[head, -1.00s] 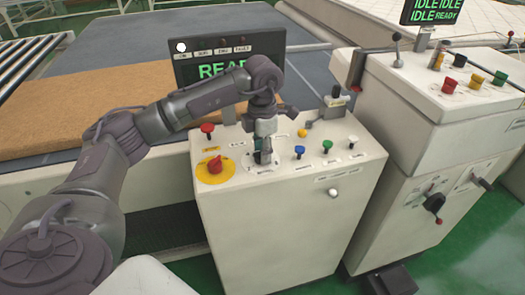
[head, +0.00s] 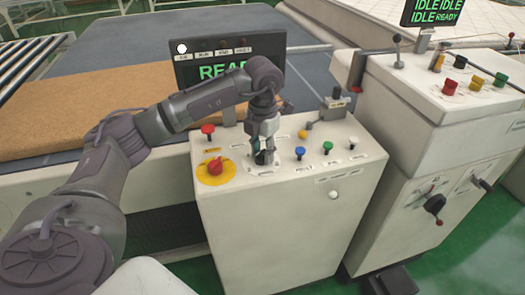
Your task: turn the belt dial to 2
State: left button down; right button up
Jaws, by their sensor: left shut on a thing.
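The belt dial (head: 262,170) sits on the sloped top of the white control box, between a red knob on a yellow disc and a blue button. Only its base and pale label plate show, because my left gripper (head: 264,157) covers it from above. The left gripper points down and is shut on the dial. The dial's pointer and the number it faces are hidden. My right gripper is not in view.
The red knob on yellow (head: 215,168), red button (head: 208,130), blue button (head: 300,152) and green button (head: 327,147) stand close by. A screen (head: 228,60) reading "REA…" rises behind. A brown mattress slab (head: 60,122) lies left. A second console (head: 430,100) stands right.

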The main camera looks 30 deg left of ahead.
aim_at(262, 151)
pick_arm(q)
jog(key=shift+w+r, duration=0.1)
jog(key=shift+r, duration=0.05)
jog(key=c, duration=0.8)
grip_release()
notch_tip(262, 151, up, 12)
